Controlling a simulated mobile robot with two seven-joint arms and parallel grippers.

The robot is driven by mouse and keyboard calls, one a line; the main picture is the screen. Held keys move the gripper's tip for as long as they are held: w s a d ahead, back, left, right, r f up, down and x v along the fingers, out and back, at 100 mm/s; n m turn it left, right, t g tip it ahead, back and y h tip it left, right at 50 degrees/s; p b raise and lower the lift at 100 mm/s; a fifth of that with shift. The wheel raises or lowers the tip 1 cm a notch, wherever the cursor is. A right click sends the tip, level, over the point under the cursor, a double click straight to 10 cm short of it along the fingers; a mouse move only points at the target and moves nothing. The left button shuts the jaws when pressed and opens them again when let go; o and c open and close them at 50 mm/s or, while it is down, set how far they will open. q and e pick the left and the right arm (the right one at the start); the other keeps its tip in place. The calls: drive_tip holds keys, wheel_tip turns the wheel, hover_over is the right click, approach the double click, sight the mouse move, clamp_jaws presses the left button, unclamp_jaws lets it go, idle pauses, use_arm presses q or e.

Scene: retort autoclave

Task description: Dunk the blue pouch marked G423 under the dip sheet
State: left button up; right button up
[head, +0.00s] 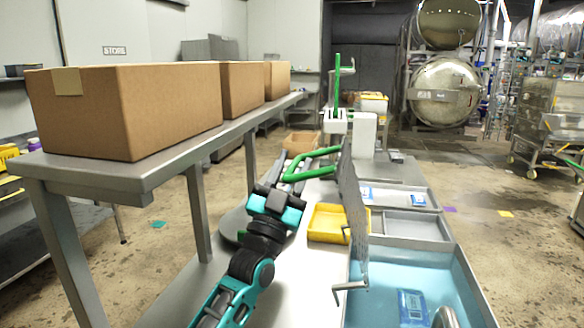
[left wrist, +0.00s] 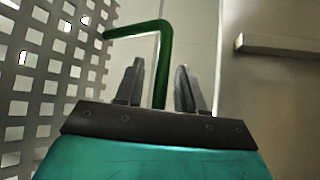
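The dip sheet (head: 352,205) is a grey perforated plate standing upright at the left side of the blue tank (head: 376,290). Its holes also show at left in the left wrist view (left wrist: 40,75). A green bent handle (head: 315,160) reaches left from the sheet. A blue pouch (head: 412,307) lies in the tank; its marking is too small to read. My left gripper (head: 289,174) is at the green handle. In the left wrist view its fingers (left wrist: 158,82) are apart, with the handle (left wrist: 155,45) showing between them and gaps on both sides. My right gripper is not seen.
A yellow tray (head: 325,222) stands left of the sheet. Grey trays (head: 412,226) lie beyond the tank, with pouches (head: 418,200) in the farther one. Cardboard boxes (head: 130,110) stand on a raised shelf (head: 150,170) at left. A grey rounded object (head: 445,317) is cut off at the bottom.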

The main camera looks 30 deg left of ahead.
use_arm(q)
drive_tip(key=shift+c, duration=0.2)
clamp_jaws()
idle(0.4)
